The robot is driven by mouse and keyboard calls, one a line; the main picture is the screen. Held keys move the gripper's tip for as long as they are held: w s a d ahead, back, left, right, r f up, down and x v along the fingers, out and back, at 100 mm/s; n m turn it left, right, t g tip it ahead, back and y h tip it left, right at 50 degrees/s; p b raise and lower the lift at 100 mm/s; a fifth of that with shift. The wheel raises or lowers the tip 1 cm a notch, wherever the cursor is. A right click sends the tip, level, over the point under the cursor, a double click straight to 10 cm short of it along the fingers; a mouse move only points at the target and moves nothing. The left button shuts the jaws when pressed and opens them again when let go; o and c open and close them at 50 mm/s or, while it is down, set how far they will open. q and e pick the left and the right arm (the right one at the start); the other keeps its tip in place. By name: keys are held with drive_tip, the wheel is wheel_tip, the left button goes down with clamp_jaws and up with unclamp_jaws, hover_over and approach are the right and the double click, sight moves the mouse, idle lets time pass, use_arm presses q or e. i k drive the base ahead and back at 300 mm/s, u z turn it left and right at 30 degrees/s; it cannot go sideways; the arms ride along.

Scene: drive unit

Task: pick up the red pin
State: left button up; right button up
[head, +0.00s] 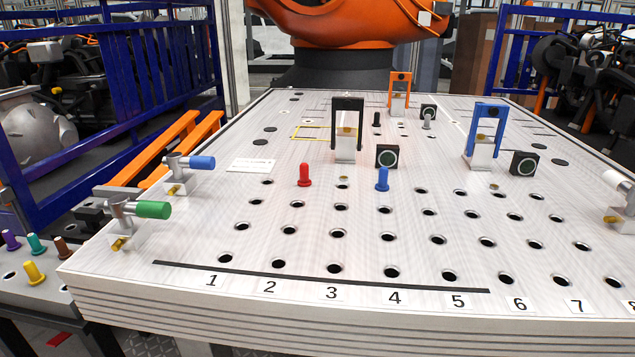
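The red pin (305,175) stands upright on the white perforated board (330,290), in the back part of the hole grid, roughly in line with the label 2 to 3 columns. It appears seated in a hole, which its base hides. A blue pin (382,179) stands upright to its right. Neither of my grippers shows in the head view, and nothing touches the red pin.
A black handle frame (347,128) and a black box (387,156) stand behind the pins. A blue handle frame (486,130) is at right. Green (152,209) and blue (202,162) handles line the left edge. The front hole rows are empty.

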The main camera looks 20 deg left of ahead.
sight(304, 181)
drive_tip(key=z, duration=1.25)
drive_tip(key=k, duration=1.25)
drive_tip(key=u, duration=0.8)
